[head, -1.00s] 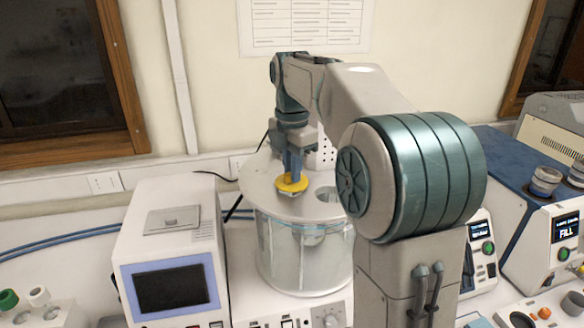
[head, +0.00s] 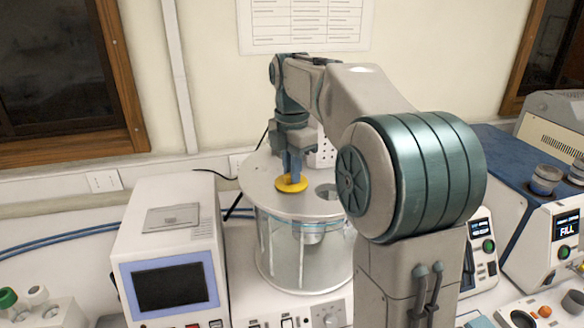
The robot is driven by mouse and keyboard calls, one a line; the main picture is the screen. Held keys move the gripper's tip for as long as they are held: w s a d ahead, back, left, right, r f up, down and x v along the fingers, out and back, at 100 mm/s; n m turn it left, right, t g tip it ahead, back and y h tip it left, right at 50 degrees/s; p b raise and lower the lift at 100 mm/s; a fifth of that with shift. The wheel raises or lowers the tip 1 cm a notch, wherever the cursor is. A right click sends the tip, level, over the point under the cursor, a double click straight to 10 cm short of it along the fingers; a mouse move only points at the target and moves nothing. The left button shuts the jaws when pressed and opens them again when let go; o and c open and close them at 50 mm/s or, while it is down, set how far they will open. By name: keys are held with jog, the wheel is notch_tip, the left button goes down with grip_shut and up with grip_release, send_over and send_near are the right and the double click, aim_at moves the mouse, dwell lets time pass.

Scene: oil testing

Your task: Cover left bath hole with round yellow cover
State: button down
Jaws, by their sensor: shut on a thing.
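The round yellow cover (head: 281,187) is at the left part of the bath's metal lid (head: 258,184). My gripper (head: 291,177) points down and is shut on the cover from above. The cover looks level and lies at or just above the lid surface; I cannot tell whether it is fully seated. The left bath hole is hidden under the cover. The right bath hole (head: 325,191) is open and partly behind my arm.
The glass bath (head: 285,255) stands under the lid. A white instrument with a dark screen (head: 170,287) is to its left. Blue instruments (head: 510,170) stand at the right. A small rack with vials (head: 35,310) is at the lower left.

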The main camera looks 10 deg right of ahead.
jog(key=shift+f, duration=0.15)
jog(key=c, duration=1.7)
grip_release()
jog(key=shift+r+p, duration=0.4)
jog(key=shift+r, duration=1)
notch_tip(320, 180, up, 8)
jog(key=shift+s, duration=0.1)
